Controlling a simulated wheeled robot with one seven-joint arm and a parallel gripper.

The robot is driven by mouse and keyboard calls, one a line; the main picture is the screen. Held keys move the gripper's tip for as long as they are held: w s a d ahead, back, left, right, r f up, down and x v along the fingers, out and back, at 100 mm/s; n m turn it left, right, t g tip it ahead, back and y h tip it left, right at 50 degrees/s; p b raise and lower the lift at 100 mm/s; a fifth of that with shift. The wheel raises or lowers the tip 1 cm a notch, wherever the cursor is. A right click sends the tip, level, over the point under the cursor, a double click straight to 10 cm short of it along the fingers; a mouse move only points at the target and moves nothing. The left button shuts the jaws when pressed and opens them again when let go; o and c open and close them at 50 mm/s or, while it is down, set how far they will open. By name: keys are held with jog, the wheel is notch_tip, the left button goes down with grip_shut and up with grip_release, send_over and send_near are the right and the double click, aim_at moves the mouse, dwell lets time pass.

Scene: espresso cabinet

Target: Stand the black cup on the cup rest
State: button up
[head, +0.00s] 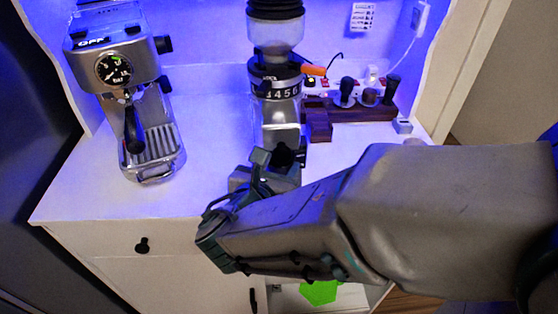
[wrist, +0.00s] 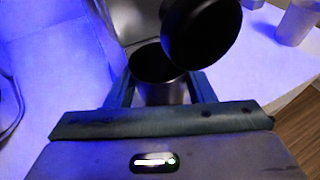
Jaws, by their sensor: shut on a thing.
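My gripper (head: 270,168) is at the front of the coffee grinder (head: 281,118). In the wrist view, its two fingers (wrist: 161,86) are shut on the cup (wrist: 162,93), which has a dark inside and a greyish, shiny wall. The cup's open mouth shows below a round black part (wrist: 200,35) that looks like the grinder's spout and overlaps the mouth's right side. In the head view, my gripper mostly hides the cup. The cup rest cannot be made out, so I cannot tell whether the cup touches it.
An espresso machine (head: 122,92) stands on the left of the white counter (head: 200,188). A dark wooden holder (head: 366,110) with several tools is to the right of the grinder. The left front counter is clear. A green thing (head: 318,291) shows below.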

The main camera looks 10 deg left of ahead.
jog(key=shift+f, duration=0.1)
jog(key=shift+f, duration=0.15)
jog(key=o, duration=1.1)
